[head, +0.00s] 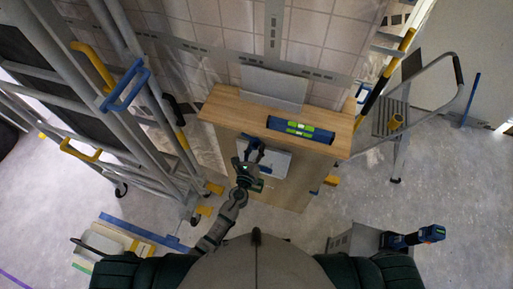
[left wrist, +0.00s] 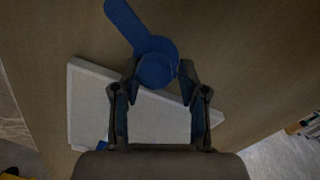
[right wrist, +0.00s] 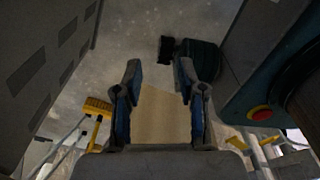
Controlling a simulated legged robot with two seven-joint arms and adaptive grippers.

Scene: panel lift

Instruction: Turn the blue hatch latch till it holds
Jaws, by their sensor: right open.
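The blue hatch latch (left wrist: 125,22) has a round hub with a lever that points up and left in the left wrist view. A pale hatch plate (left wrist: 88,105) lies on the wooden front below the latch; it also shows in the head view (head: 278,163). My left gripper (left wrist: 158,72) is open, with its fingertips on either side of the hub; I cannot tell whether they touch it. In the head view my left gripper (head: 247,160) is in front of the wooden cabinet and partly hides the latch. My right gripper (right wrist: 159,73) is open and empty.
Ladders and scaffold frames (head: 130,85) stand at left, a step ladder (head: 395,115) at right. A cordless tool (head: 425,235) is on a grey box (head: 355,240).

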